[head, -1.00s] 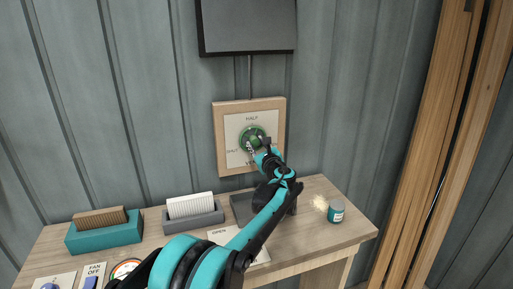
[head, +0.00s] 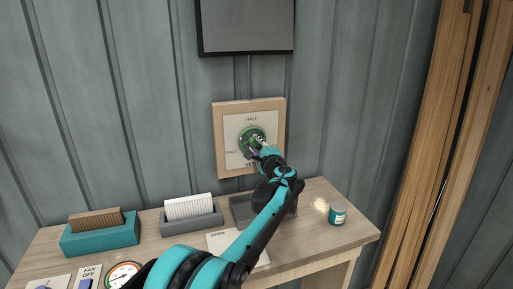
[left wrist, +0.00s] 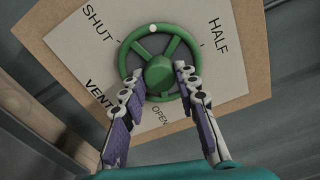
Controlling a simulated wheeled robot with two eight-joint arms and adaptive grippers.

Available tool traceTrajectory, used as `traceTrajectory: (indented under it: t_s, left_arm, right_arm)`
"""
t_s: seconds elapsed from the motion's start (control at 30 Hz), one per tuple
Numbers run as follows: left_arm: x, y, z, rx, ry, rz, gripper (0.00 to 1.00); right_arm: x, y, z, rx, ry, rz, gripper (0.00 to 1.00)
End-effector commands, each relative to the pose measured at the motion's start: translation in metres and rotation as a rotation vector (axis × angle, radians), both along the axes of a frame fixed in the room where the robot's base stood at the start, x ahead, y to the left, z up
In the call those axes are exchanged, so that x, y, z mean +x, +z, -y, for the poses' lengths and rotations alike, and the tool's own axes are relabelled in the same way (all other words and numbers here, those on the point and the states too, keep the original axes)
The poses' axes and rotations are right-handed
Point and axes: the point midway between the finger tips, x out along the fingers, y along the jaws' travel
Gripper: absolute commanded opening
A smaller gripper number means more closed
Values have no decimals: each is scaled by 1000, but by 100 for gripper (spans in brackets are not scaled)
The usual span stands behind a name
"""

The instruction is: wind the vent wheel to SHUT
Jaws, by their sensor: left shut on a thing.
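The green vent wheel (head: 252,137) is on a wood-framed panel on the wall, with SHUT, HALF, OPEN and VENT lettering. In the left wrist view the wheel (left wrist: 170,38) has a rim, spokes, a round hub and a white dot (left wrist: 152,28) on the rim. The dot lies between the SHUT and HALF ticks. My left gripper (left wrist: 158,80) is shut on the wheel, with one finger on each side of the hub over the lower rim; it partly hides the rim there. It also shows in the head view (head: 257,148). My right gripper is not in view.
A dark screen (head: 247,25) hangs above.

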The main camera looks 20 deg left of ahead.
Motion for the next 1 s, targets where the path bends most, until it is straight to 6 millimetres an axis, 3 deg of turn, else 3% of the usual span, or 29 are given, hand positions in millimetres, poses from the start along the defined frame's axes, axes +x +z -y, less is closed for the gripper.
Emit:
traceTrajectory:
  t_s: [0.6, 1.0]
  left_arm:
    - [0, -1, 0, -474, 1, 318, 1]
    - [-1, -1, 0, -671, 3, 450, 1]
  right_arm:
    - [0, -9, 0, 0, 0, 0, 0]
    - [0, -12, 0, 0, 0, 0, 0]
